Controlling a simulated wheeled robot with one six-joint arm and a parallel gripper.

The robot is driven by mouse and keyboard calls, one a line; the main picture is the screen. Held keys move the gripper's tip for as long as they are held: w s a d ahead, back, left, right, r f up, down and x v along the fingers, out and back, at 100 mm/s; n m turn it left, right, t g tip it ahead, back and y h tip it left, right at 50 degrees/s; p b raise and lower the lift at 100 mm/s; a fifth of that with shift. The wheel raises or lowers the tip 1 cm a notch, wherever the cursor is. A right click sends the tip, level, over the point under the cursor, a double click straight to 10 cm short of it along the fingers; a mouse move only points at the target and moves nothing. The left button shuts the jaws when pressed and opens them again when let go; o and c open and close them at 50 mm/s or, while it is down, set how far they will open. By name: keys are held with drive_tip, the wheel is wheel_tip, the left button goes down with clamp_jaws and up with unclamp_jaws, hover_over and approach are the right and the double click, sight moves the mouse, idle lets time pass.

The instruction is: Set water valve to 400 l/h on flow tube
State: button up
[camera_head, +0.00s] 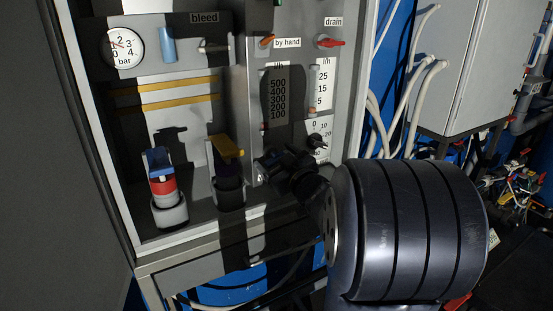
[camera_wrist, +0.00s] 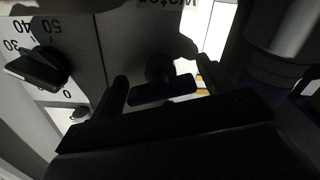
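The flow tube scale (camera_head: 278,95) is a dark l/h strip marked 100 to 500 on the cabinet panel; I cannot make out a float level in its shadow. My gripper (camera_head: 272,170) reaches the panel just below this scale and hides what is behind it. In the wrist view, a dark valve handle (camera_wrist: 163,90) lies crosswise on the panel, below a partly cut-off upside-down "Water" label (camera_wrist: 165,3). My gripper (camera_wrist: 163,73) has its two fingers apart, one on each side of the handle. Gaps seem to show at both sides, but contact is hard to judge in the shadow.
A second dark knob (camera_wrist: 38,70) with a numbered dial sits close to the left in the wrist view. A smaller 5 to 25 scale (camera_head: 322,85) stands right of the flow tube. The red drain handle (camera_head: 330,43) and red-blue valve (camera_head: 161,178) are farther off.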

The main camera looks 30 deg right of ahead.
drive_tip(key=c, duration=0.8)
drive_tip(key=shift+b, duration=0.3)
drive_tip(key=shift+f+n+b, duration=0.15)
drive_tip(key=shift+n+b, duration=0.7)
drive_tip(key=shift+n, duration=0.25)
drive_tip(key=n+b, duration=0.3)
drive_tip(key=n, duration=0.1)
drive_tip(key=shift+d, duration=0.1)
drive_tip(key=n+b, duration=0.3)
drive_tip(key=n, duration=0.1)
drive_tip(key=shift+n, duration=0.4)
drive_tip(key=shift+r+n+b, duration=0.15)
drive_tip(key=shift+n+b, duration=0.35)
drive_tip(key=shift+n, duration=0.45)
drive_tip(key=shift+r+n+b, duration=0.1)
drive_tip(key=shift+n+b, duration=0.4)
drive_tip(key=shift+n, duration=0.45)
